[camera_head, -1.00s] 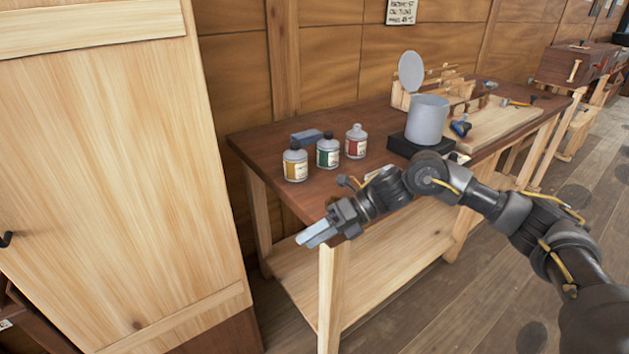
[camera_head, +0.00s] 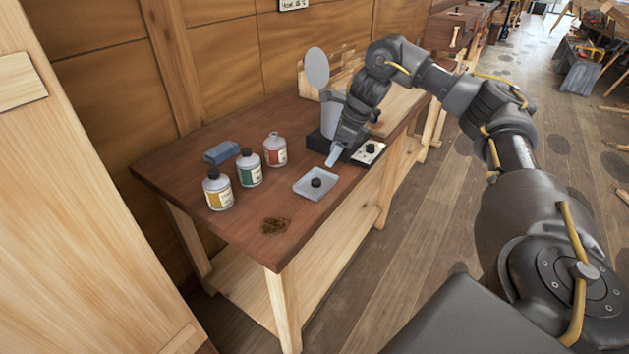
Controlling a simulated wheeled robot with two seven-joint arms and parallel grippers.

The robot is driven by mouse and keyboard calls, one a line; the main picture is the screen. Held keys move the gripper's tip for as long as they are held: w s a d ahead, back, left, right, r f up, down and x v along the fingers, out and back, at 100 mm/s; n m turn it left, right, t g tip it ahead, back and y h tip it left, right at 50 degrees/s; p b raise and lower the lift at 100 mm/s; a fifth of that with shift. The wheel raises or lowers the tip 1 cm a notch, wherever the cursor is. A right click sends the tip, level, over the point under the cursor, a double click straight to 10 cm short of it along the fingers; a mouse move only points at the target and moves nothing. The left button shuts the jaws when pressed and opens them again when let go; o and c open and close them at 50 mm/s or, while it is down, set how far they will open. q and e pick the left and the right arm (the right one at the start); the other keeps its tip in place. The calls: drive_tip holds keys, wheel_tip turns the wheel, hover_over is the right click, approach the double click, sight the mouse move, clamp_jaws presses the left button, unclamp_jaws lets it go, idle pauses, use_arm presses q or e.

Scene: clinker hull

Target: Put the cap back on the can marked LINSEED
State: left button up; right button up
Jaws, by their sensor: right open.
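Three small grey cans stand upright on the bench: one with a yellow label (camera_head: 218,190), one with a green label (camera_head: 249,168) and one with a red label (camera_head: 276,149). The lettering is too small to read. The yellow and green cans have black caps; the red one shows a bare grey top. A black cap (camera_head: 316,183) lies in a shallow grey tray (camera_head: 303,190) to the right of the cans. My right gripper (camera_head: 333,157) is open, pointing down just behind the tray, apart from the cap. My left gripper is out of view.
A grey pot (camera_head: 329,118) with a raised round lid (camera_head: 317,68) stands on a black base behind my right gripper, partly hidden. A blue block (camera_head: 221,152) lies behind the cans. A brown tangle (camera_head: 275,226) lies near the bench's front corner (camera_head: 278,262). Bare wood surrounds it.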

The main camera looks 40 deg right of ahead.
hover_over(317, 180)
drive_tip(key=s, duration=0.2)
drive_tip(key=shift+s+d+f, duration=0.1)
drive_tip(key=shift+d+f, duration=0.1)
drive_tip(key=shift+f, duration=1.2)
drive_tip(key=shift+s+d+f, duration=0.1)
drive_tip(key=shift+d+f, duration=0.05)
drive_tip(key=shift+f, duration=1.2)
drive_tip(key=shift+f, duration=0.1)
drive_tip(key=shift+w+f+p, duration=0.1)
drive_tip(key=shift+f+p, duration=0.25)
drive_tip(key=shift+p, duration=0.1)
drive_tip(key=x, duration=0.4)
drive_tip(key=shift+w+d+f+p, duration=0.2)
drive_tip(key=shift+d+p, duration=0.1)
drive_tip(key=shift+p, duration=0.1)
drive_tip(key=shift+s, duration=0.1)
drive_tip(key=c, duration=1)
